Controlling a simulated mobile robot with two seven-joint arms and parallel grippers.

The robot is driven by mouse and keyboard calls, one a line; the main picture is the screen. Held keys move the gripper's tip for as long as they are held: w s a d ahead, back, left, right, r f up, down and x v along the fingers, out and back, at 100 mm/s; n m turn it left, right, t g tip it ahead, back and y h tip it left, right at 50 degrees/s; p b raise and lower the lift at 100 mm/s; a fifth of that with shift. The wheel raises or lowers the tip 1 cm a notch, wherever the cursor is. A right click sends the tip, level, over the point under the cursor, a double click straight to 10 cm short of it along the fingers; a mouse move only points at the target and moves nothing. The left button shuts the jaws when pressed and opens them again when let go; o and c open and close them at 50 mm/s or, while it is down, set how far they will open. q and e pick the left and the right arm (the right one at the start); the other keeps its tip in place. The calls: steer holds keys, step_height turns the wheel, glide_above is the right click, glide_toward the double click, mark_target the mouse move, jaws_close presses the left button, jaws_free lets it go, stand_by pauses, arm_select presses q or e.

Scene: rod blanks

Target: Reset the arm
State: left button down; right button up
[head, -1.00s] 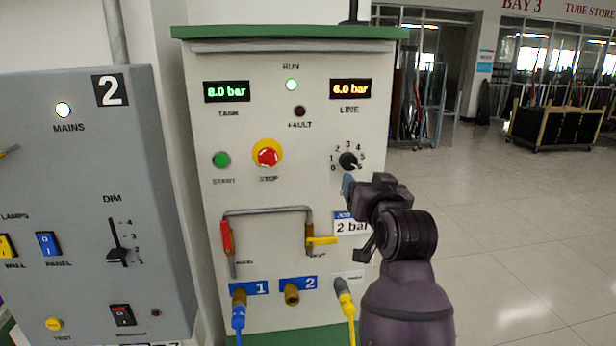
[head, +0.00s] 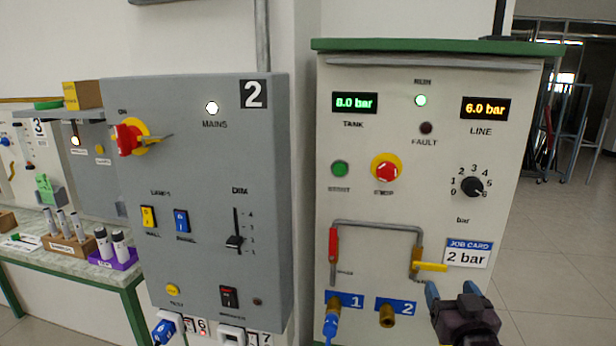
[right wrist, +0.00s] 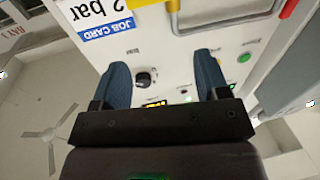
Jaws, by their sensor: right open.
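My right gripper (head: 453,288) is open and empty, low in front of the white pressure panel (head: 375,210). It is below the job card (head: 467,253), which reads 2 bar. In the right wrist view its two blue fingers (right wrist: 162,75) are spread with nothing between them. The black bar knob (head: 472,187) is above the gripper and apart from it; the knob also shows in the right wrist view (right wrist: 146,77). The line display (head: 485,108) reads 6.0 bar and the tank display (head: 354,103) 8.0 bar. My left gripper is not in view.
A grey switch box (head: 205,270) stands left of the panel. A bench (head: 70,268) is far left. Open floor (head: 555,230) lies right.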

steer(key=s+f+g, duration=0.3)
steer(key=s+f, duration=0.9)
steer(key=f, duration=0.2)
steer(key=s+d+f+n+g, duration=0.1)
steer(key=s+f+g, duration=0.3)
steer(key=s+f, duration=0.8)
step_height(320, 180, down, 3)
steer(key=shift+f+y+b, duration=0.1)
steer(key=shift+y+b, duration=0.25)
steer(key=shift+y, duration=0.05)
